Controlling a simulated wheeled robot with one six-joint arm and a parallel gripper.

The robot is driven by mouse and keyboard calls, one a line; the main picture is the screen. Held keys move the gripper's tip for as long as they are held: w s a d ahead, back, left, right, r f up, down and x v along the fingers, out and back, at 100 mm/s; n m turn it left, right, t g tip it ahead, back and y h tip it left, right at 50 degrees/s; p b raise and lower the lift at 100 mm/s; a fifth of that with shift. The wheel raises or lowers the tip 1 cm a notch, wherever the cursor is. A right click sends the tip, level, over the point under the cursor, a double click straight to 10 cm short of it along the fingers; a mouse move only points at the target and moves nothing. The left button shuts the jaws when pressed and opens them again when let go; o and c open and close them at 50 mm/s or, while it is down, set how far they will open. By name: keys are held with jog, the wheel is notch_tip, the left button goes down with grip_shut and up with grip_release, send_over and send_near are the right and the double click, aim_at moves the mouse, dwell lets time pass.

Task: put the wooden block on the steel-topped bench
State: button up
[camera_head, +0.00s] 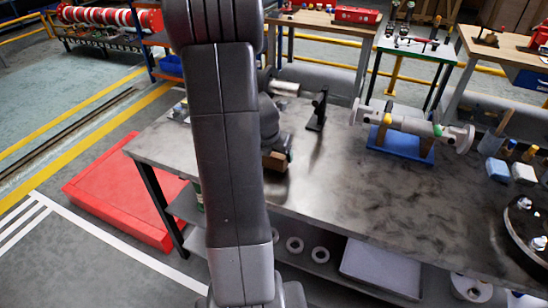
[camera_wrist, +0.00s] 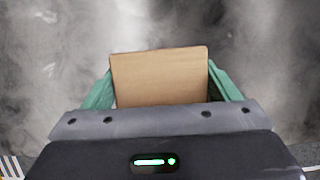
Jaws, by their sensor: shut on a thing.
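The wooden block (camera_wrist: 160,78) is light brown and sits between the green fingers of my gripper (camera_wrist: 160,90) in the wrist view. My gripper is shut on it. In the head view, a small part of the wooden block (camera_head: 274,161) shows below my dark gripper, over the left part of the steel-topped bench (camera_head: 345,195). The bench has a grey, smudged metal top, which also fills the background of the wrist view (camera_wrist: 245,40). I cannot tell whether the block touches the bench top. My arm hides part of the bench's left end.
A black upright bracket (camera_head: 317,112) stands just behind my gripper. A flanged metal pipe on a blue stand (camera_head: 400,140) is farther right. Bottles and a round dark flange (camera_head: 530,222) crowd the right end. The bench's middle front is clear. A red platform (camera_head: 120,195) lies on the floor at left.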

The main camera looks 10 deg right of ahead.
jog(key=shift+f, duration=0.6)
jog(key=shift+f, duration=0.2)
jog(key=o, duration=1)
jog(key=shift+r, duration=0.55)
jog(key=p+v, duration=0.2)
jog(key=v, duration=0.9)
jog(key=shift+s+r, duration=0.1)
